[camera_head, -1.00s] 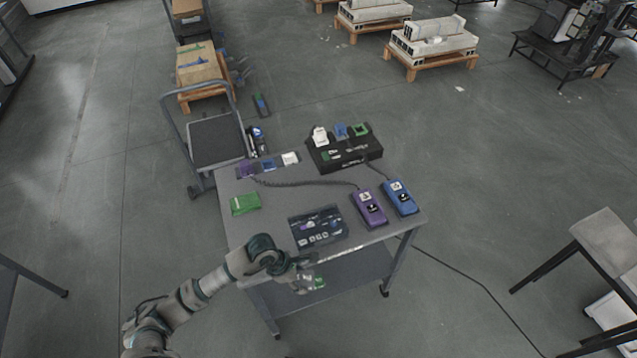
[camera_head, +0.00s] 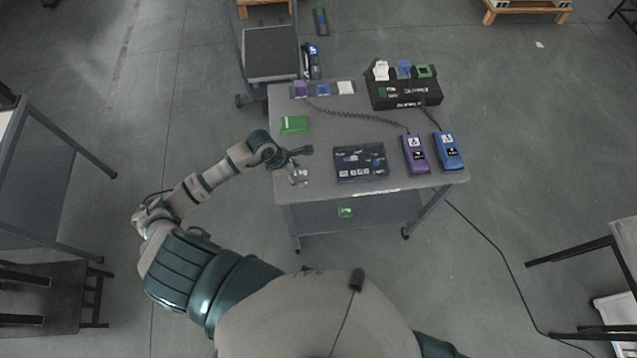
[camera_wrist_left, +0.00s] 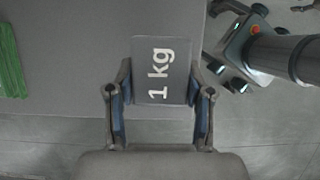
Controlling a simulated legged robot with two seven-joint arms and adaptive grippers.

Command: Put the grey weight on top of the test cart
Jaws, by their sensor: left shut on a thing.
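The grey weight (camera_wrist_left: 161,85), marked "1 kg", is between the fingers of my left gripper (camera_wrist_left: 160,95) in the left wrist view. The gripper is shut on it. In the head view my left gripper (camera_head: 300,163) is at the front left corner of the test cart (camera_head: 310,180). The weight there is small and hard to make out. In the wrist view it overlaps the cart top (camera_wrist_left: 70,60) near its edge; I cannot tell whether it touches the top. My right gripper is out of view.
A green item (camera_head: 345,212) is on the lower shelf. The front left of the top is clear.

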